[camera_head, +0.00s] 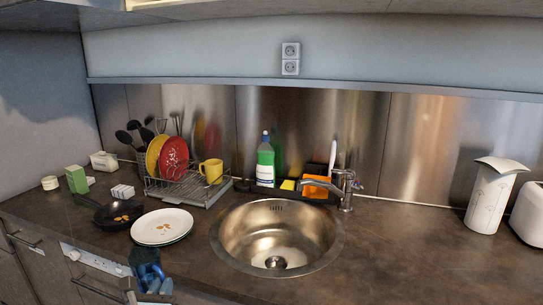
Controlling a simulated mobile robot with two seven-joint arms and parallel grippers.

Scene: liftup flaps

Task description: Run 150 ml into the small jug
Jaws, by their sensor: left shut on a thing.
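My left gripper (150,284) is low in the head view, in front of the counter's front edge and below the white plates. It is shut on a small blue thing (146,262). The thing is partly hidden and too small to tell if it is the small jug. The metal tap (346,190) stands behind the round steel sink (221,240), with its spout reaching left over the basin. No water stream shows. My left gripper is left of the sink and apart from it. My right gripper is not in view.
White plates (161,227) and a dark pan (88,211) lie left of the sink. A dish rack (190,190) and yellow mug (211,171) stand behind. A green bottle (265,160) is by the wall. A tall white vessel (490,203) stands right; the counter between is clear.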

